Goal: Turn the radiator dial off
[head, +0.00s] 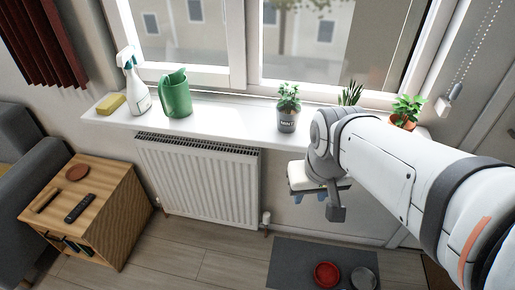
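A white panel radiator (200,183) hangs on the wall below the windowsill. A small pale dial (266,217) stands at its lower right end, close to the floor. The dial is too small to read its setting. My gripper (309,196) is at the end of my white arm, to the right of the dial and higher in the picture, apart from it. The fingers are mostly hidden behind the wrist, so I cannot see whether they are open or shut. I see nothing held.
The windowsill (225,118) holds a sponge (111,103), spray bottle (134,82), green jug (175,93) and potted plants (287,108). A wooden side table (118,205) with a remote (81,208) stands left. A grey mat (293,262) with two bowls (327,274) lies on the floor.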

